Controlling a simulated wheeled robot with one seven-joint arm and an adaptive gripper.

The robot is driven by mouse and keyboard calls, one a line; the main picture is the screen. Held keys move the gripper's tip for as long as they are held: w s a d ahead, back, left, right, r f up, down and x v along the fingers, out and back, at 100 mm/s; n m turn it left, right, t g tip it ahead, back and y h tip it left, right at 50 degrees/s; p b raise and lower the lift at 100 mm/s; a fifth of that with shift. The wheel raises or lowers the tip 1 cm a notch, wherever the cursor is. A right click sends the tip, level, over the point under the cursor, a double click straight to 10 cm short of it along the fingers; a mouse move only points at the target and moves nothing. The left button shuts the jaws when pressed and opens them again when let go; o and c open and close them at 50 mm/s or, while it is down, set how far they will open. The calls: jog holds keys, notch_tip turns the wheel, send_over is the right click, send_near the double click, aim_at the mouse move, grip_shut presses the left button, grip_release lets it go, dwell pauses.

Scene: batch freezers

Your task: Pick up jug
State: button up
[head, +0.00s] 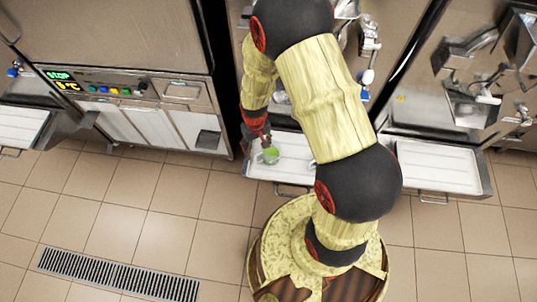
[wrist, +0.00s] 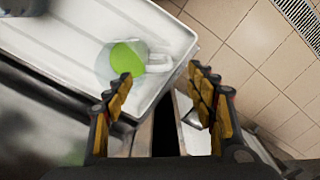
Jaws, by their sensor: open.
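The jug (wrist: 108,66) is a translucent vessel with a bright green inside or content and a pale handle on its right in the wrist view. It stands on a white tray (wrist: 72,31) near the tray's edge. In the head view the jug (head: 271,156) shows small and green on the tray's left part. My gripper (wrist: 165,82) is open and empty in the wrist view. Its left finger overlaps the jug's lower edge in the picture, and the handle lies above the gap between the fingers. Contact cannot be told. In the head view my gripper (head: 258,143) is just above and left of the jug.
Steel batch freezers line the back, one with a lit STOP panel (head: 88,84). Another white tray (head: 437,167) juts out at the right, and one (head: 20,126) at the far left. The tiled floor in front is clear, with a drain grate (head: 118,274).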

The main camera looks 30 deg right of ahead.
aim_at(266, 155)
jog(key=f+b, duration=0.1)
jog(key=f, duration=0.2)
jog(key=f+b, duration=0.1)
jog(key=f, duration=0.2)
jog(key=shift+s+d+f, duration=0.15)
jog(key=shift+s+f, duration=0.05)
jog(key=shift+c, duration=0.9)
grip_shut()
